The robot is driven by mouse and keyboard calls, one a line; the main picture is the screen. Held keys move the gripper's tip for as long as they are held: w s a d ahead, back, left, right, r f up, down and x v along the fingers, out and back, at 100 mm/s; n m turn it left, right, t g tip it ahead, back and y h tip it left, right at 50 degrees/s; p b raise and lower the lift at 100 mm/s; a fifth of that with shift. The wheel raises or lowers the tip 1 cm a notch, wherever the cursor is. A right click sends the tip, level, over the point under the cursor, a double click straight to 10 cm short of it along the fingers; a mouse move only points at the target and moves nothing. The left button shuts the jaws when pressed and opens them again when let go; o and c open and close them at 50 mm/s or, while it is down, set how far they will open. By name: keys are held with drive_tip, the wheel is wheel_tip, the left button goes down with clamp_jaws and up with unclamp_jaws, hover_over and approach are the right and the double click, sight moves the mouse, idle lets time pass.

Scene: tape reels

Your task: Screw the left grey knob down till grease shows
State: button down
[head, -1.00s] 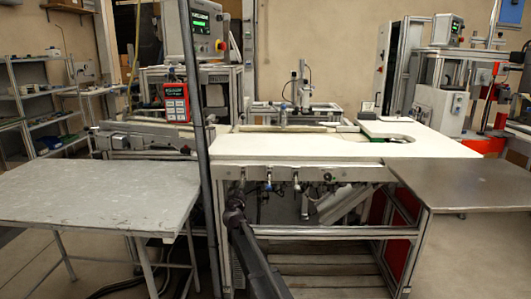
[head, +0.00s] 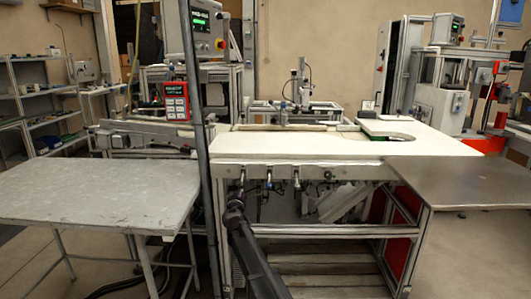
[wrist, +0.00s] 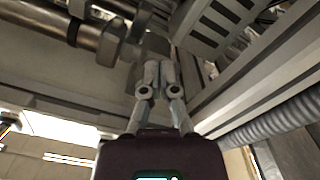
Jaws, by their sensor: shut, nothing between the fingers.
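My gripper (wrist: 160,66) is shut and empty. In the wrist view its two slim grey fingers point up toward the underside of a metal frame. A grey metal cylinder with dark rings (wrist: 75,32) lies at the upper left, apart from the fingers. I cannot tell whether it is the left grey knob. In the head view several small fittings hang along the bench's front rail, and a greyish one (head: 242,182) is at the left. They are too small to identify as knobs. My dark arm rises in front of the left end of this rail. No grease can be made out.
The white bench top (head: 300,142) is above the rail. A dark upright post (head: 203,150) stands just left of my arm. A grey table (head: 90,195) is at the left and a brown metal table (head: 475,185) at the right. A ribbed hose (wrist: 270,122) runs right of the fingers.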

drive_tip(key=shift+s, duration=2.65)
drive_tip(key=shift+s+d+r+p, duration=0.3)
drive_tip(key=shift+d+r+p, duration=0.05)
drive_tip(key=shift+d, duration=0.15)
drive_tip(key=shift+s+d+r+p, duration=0.25)
drive_tip(key=shift+d+r+p, duration=0.1)
drive_tip(key=shift+d, duration=0.1)
drive_tip(key=shift+w, duration=0.2)
drive_tip(key=shift+w+d, duration=0.1)
drive_tip(key=shift+w, duration=3.2)
drive_tip(key=shift+a+r, duration=0.15)
drive_tip(key=shift+a, duration=0.05)
drive_tip(key=shift+a+f, duration=0.35)
drive_tip(key=shift+a, duration=0.05)
